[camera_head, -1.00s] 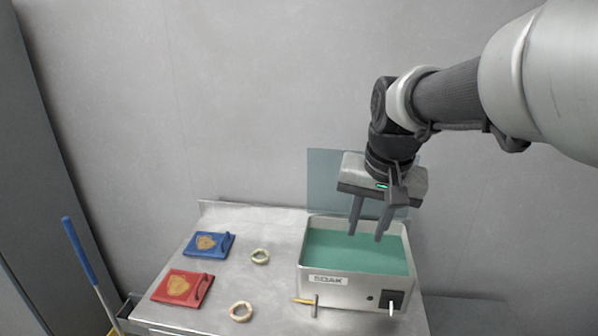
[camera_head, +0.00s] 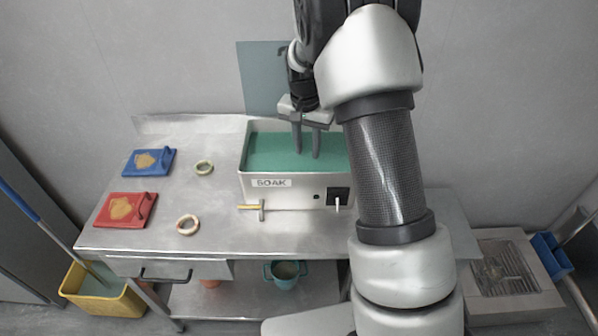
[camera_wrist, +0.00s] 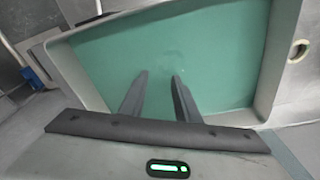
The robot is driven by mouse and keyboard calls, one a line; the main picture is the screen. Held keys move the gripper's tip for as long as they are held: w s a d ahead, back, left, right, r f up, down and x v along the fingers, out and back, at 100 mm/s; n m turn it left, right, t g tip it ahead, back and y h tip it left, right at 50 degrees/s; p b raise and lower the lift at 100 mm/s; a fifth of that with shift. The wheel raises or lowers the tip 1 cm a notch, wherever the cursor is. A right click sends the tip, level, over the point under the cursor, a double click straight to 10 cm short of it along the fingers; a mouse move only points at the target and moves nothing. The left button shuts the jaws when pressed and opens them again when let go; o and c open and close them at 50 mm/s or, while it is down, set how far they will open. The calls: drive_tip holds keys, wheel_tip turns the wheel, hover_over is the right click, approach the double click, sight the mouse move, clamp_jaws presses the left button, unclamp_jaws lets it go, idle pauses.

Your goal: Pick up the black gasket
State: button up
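No black gasket can be made out in any view. The soak tank (camera_head: 247,185), a pale box labelled SOAK and filled with opaque green liquid (camera_head: 265,150), stands on the steel table. My gripper (camera_head: 306,155) points down over the tank, its two fingers apart and nothing seen between them. In the wrist view my gripper (camera_wrist: 158,78) is open above the green liquid (camera_wrist: 215,65). A faint mark shows on the liquid ahead of the fingertips; I cannot tell what it is. Whether the fingertips touch the liquid is unclear.
Two pale rings, one greenish (camera_head: 204,167) and one pinkish (camera_head: 188,224), lie left of the tank. A blue panel (camera_head: 149,162) and a red panel (camera_head: 125,210) lie further left. A yellow-handled valve (camera_head: 255,208) sticks out in front. The tank walls surround my fingers.

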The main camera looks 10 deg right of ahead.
sight(307, 168)
wheel_tip(307, 168, down, 3)
drive_tip(key=shift+w+d, duration=0.1)
drive_tip(key=shift+w, duration=0.05)
wheel_tip(307, 168, down, 4)
drive_tip(key=shift+f, duration=0.65)
clamp_jaws()
